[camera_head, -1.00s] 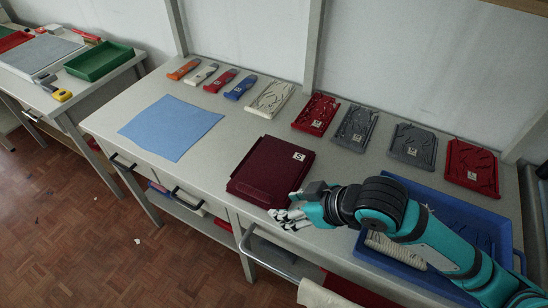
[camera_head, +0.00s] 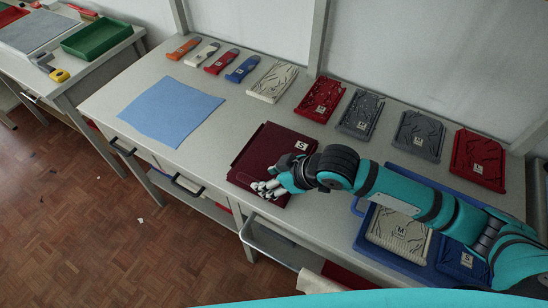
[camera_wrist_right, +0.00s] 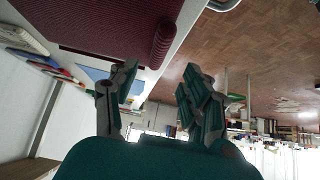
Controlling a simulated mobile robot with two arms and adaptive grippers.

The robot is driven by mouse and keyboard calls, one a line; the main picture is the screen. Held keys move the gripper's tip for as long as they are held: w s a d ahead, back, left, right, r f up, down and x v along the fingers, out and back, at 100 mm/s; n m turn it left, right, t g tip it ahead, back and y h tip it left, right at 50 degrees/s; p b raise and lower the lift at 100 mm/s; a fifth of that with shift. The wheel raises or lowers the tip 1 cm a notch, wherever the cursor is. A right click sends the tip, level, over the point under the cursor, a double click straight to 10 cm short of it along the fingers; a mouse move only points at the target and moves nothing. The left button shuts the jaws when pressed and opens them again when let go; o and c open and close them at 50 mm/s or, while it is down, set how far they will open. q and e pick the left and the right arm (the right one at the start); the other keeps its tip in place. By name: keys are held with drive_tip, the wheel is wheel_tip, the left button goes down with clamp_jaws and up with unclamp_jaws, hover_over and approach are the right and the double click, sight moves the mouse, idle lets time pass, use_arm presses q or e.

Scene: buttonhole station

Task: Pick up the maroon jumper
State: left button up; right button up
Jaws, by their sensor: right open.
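The maroon jumper (camera_head: 262,150) lies folded flat on the grey table in the head view, with a white label marked S at its back right. My right gripper (camera_head: 268,188) is at its front edge and hides part of its front right. In the right wrist view the ribbed maroon jumper (camera_wrist_right: 95,28) fills the top left, with a rounded, rolled-looking edge. The right gripper (camera_wrist_right: 158,92) shows there with its fingers spread and nothing between them. Whether a finger touches the jumper, I cannot tell. My left gripper is not in view.
A blue cloth (camera_head: 170,118) lies left of the jumper. Several folded garments line the back, including a red one (camera_head: 320,99) and a grey one (camera_head: 361,114). A blue tray (camera_head: 362,232) at the right holds a cream garment (camera_head: 398,234) and a blue one (camera_head: 462,262).

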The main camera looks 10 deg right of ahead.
sight(254, 181)
drive_tip(key=shift+a+f, duration=0.2)
drive_tip(key=shift+w+a+f, duration=0.1)
drive_tip(key=shift+w+f, duration=0.05)
drive_tip(key=p+x, duration=0.1)
drive_tip(key=x, duration=0.3)
drive_tip(key=shift+w+f+p, duration=0.15)
drive_tip(key=shift+w+p, duration=0.1)
drive_tip(key=shift+p, duration=0.1)
drive_tip(key=shift+a+f, duration=0.15)
drive_tip(key=shift+f, duration=0.05)
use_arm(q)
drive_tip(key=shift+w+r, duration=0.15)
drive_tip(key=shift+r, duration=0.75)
use_arm(e)
clamp_jaws()
drive_tip(key=shift+r, duration=0.1)
